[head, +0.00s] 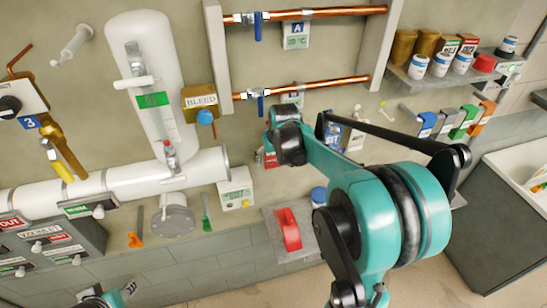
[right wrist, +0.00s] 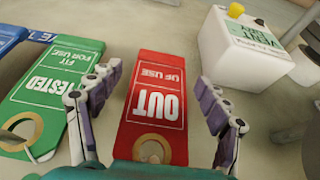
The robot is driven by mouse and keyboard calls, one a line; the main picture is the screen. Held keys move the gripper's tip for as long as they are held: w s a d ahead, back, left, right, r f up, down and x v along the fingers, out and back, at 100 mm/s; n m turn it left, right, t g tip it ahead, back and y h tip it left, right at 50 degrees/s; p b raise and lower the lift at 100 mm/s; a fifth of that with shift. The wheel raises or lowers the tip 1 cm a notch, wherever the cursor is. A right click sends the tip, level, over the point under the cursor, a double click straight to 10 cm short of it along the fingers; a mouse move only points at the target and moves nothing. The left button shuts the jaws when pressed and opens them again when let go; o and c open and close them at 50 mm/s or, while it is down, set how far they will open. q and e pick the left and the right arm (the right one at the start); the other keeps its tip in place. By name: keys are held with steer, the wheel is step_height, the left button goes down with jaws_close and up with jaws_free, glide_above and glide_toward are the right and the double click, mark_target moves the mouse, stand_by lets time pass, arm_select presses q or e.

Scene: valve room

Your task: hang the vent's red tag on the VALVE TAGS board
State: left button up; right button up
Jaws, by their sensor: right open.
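A red OUT OF USE tag (right wrist: 155,105) with a brass eyelet is in the middle of the right wrist view, its lettering upside down. My right gripper (right wrist: 158,75) is open, with one finger on each side of this tag and small gaps between. In the head view a bit of red (head: 269,159) shows beside my right wrist, and my arm hides most of that spot.
A green TESTED tag (right wrist: 55,85) lies left of the fingers in the right wrist view. A white box (right wrist: 245,48) with a yellow button is at right, also in the head view (head: 235,188). A tray with a red object (head: 289,230) is below my right arm.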

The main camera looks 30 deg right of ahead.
steer(key=shift+r, duration=0.1)
steer(key=v, duration=1.1)
steer(key=shift+s+r, duration=0.3)
steer(key=shift+r, duration=0.05)
steer(key=shift+s+a, duration=0.1)
